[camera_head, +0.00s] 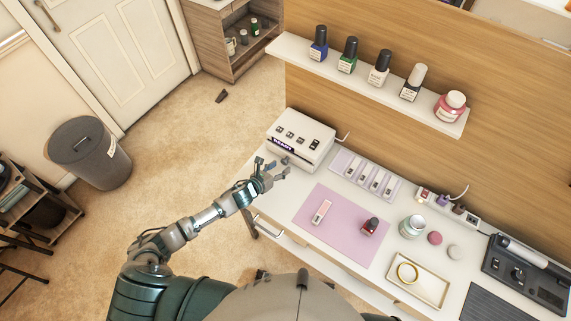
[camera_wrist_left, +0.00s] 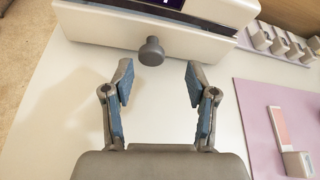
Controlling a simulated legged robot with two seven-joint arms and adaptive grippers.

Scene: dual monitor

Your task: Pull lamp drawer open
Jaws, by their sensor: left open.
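The lamp (camera_head: 301,137) is a white box with a dark label and several small items on top, at the back left of the white table. In the left wrist view its drawer front (camera_wrist_left: 200,42) faces me, with a round grey knob (camera_wrist_left: 151,51) at its middle. The drawer looks shut. My left gripper (camera_head: 270,167) is open in front of the lamp. In the left wrist view its two blue-padded fingers (camera_wrist_left: 158,82) stand either side of the knob's line, just short of it and not touching it. My right gripper is not in view.
A pink mat (camera_head: 337,237) with a red polish bottle (camera_head: 370,227) and a small pale box (camera_head: 321,212) lies right of the gripper. A tray of samples (camera_head: 366,176) stands beside the lamp. A shelf of bottles (camera_head: 365,82) hangs above.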

